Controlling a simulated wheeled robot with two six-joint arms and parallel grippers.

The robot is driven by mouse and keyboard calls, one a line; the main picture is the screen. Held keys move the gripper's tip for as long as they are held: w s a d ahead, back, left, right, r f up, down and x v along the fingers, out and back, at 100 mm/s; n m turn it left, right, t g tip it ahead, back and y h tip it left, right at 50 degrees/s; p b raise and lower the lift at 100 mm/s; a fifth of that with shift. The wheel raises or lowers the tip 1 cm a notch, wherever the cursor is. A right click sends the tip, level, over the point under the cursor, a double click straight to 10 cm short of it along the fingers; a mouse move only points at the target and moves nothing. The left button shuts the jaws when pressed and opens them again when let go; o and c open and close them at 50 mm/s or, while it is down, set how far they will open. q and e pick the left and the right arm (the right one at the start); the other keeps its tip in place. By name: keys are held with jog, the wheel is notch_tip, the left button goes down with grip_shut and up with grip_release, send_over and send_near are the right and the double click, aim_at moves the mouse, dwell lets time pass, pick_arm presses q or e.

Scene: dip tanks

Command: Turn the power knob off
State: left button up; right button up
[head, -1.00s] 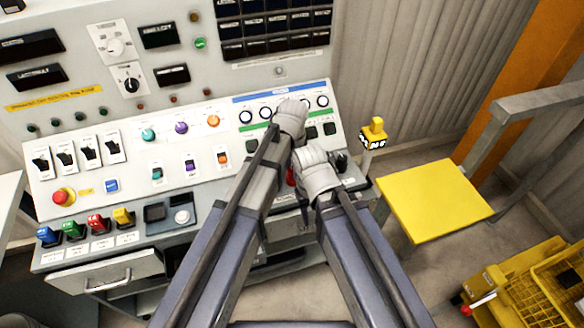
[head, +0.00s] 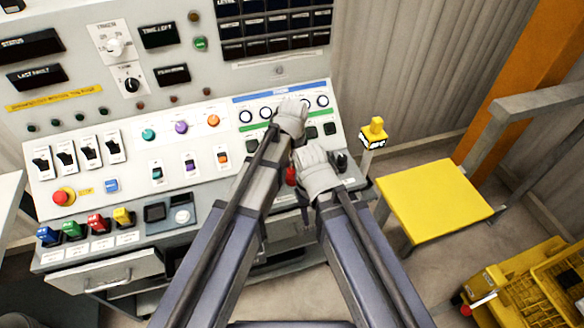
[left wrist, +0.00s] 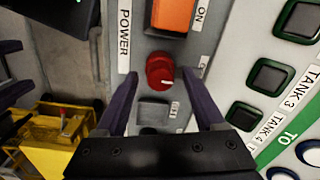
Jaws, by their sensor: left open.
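The red power knob (left wrist: 160,72) shows in the left wrist view beside a POWER label (left wrist: 125,30). A short white mark on it points right. My left gripper (left wrist: 160,88) is open, with one finger on each side of the knob and nothing held. Whether the fingers touch it cannot be told. In the head view, a red part (head: 291,176), likely this knob, shows between my two arms. My left fingertips are hidden there behind my arm. My right gripper (head: 317,172) is close beside the left arm; its fingers are hidden.
An orange switch (left wrist: 172,14) with an ON label sits next to the knob. A dark grey button (left wrist: 153,112) lies on the other side. Green-framed tank buttons (left wrist: 268,76) are nearby. A yellow stool (head: 435,200) stands right of the console, near a yellow-topped post (head: 373,133).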

aim_at(292, 171)
pick_arm(q)
notch_tip(292, 171, up, 8)
jog(key=p, duration=0.8)
jog(key=shift+s, duration=0.1)
jog(key=shift+f, duration=0.1)
